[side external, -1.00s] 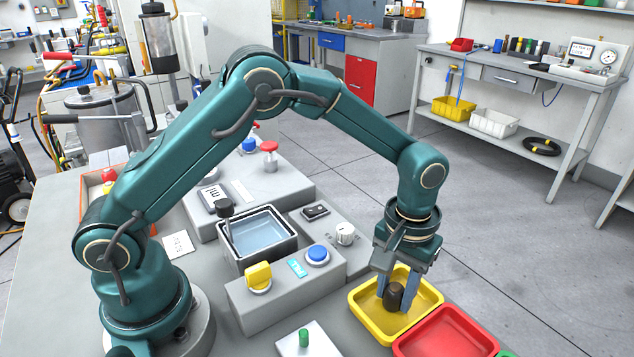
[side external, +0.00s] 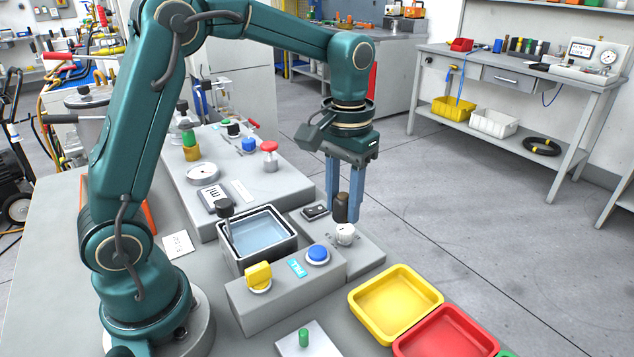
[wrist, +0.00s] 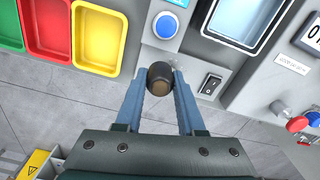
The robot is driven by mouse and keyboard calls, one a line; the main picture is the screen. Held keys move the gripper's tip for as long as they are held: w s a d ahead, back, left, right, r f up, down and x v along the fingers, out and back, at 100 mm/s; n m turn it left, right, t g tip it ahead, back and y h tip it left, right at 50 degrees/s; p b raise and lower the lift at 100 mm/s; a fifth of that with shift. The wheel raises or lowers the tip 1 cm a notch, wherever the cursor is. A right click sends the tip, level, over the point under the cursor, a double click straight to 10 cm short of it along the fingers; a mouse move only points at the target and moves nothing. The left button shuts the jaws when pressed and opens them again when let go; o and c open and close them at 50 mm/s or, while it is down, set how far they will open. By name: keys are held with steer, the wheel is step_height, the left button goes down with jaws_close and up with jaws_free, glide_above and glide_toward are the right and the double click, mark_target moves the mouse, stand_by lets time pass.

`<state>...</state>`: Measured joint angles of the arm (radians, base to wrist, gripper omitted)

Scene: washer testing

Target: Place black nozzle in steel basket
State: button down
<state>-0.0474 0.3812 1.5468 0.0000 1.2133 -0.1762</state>
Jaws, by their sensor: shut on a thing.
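The black nozzle (side external: 341,206) is a short dark cylinder between the blue fingers of my gripper (side external: 345,212). In the wrist view the nozzle (wrist: 159,76) sits at the fingertips of my gripper (wrist: 160,82), which is shut on it. It hangs over the grey control block, above or near the white knob (side external: 345,235). I cannot make out a separate steel basket in these frames.
An empty yellow tray (side external: 360,312) and a red tray (side external: 440,345) lie at the front right. A blue button (side external: 318,254), yellow knob (side external: 259,276) and black rocker switch (side external: 315,212) stand near the tank. A raised block behind carries a gauge (side external: 202,173) and red valve (side external: 269,155).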

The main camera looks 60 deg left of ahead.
steer(key=s+a+r+m, duration=0.2)
steer(key=s+a+r, duration=0.1)
steer(key=s+r, duration=0.1)
steer(key=n, duration=0.2)
glide_toward(258, 242)
step_height(258, 242, down, 6)
steer(key=shift+f, duration=0.2)
stand_by(0.7)
steer(key=shift+f, duration=0.1)
steer(key=c, duration=0.5)
jaws_free()
